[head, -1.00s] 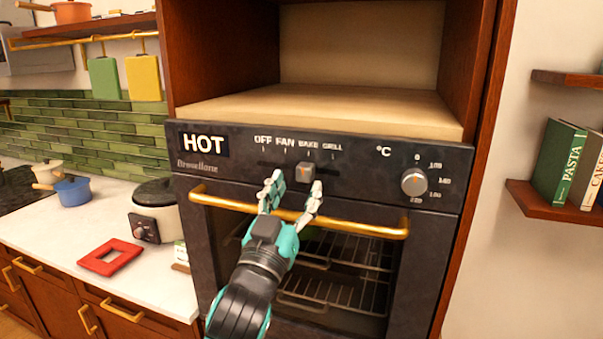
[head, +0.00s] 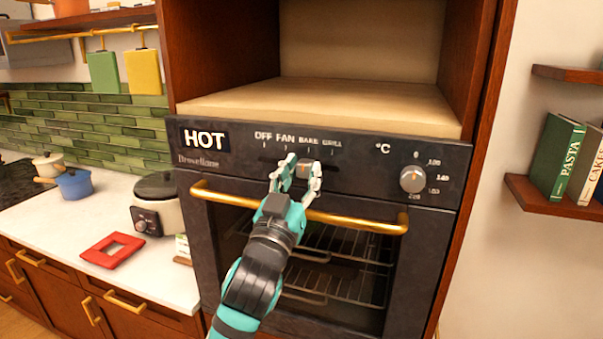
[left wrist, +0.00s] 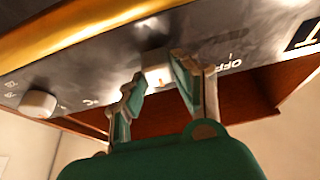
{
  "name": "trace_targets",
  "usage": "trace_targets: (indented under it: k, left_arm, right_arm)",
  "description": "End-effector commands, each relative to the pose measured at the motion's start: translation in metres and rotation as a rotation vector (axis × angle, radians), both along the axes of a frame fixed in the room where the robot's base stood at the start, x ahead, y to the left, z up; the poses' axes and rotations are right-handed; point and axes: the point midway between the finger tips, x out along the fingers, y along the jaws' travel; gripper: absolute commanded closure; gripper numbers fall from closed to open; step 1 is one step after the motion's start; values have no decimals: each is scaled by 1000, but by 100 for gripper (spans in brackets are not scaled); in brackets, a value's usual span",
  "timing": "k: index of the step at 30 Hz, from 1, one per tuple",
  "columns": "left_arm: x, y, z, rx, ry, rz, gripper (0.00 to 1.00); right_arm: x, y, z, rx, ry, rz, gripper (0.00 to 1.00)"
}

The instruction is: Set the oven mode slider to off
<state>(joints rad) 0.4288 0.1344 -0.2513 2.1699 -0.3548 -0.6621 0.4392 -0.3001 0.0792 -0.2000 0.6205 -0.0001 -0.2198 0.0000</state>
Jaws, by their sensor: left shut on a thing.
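The oven mode slider knob (head: 304,170) is a small grey block with an orange mark on the dark control panel (head: 355,166). It stands below the BAKE label, to the right of OFF and FAN. My left gripper (head: 304,172) is at the panel with a finger on each side of the knob, shut on it. The left wrist view shows the knob (left wrist: 157,70) between the fingertips, with the OFF label (left wrist: 230,66) to its right. My right gripper is not in view.
A golden oven door handle (head: 360,221) runs just below the panel, under my left gripper. A round temperature dial (head: 413,179) is at the panel's right. The oven display (head: 204,139) reads HOT. A slow cooker (head: 157,205) stands on the counter to the left.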

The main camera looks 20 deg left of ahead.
Motion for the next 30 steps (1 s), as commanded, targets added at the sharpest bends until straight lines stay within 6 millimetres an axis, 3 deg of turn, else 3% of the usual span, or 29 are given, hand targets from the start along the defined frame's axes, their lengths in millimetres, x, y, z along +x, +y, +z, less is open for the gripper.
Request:
trace_targets:
  k: [10,21,25,30]
  left_arm:
    - [0,3,0,1,1,1,100]
    - [4,81,-1,4,3,4,100]
    - [4,94,-1,1,2,1,100]
    - [4,96,0,-1,1,2,100]
  right_arm:
    - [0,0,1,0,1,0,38]
    - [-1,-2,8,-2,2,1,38]
    - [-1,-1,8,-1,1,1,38]
    - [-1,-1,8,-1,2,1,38]
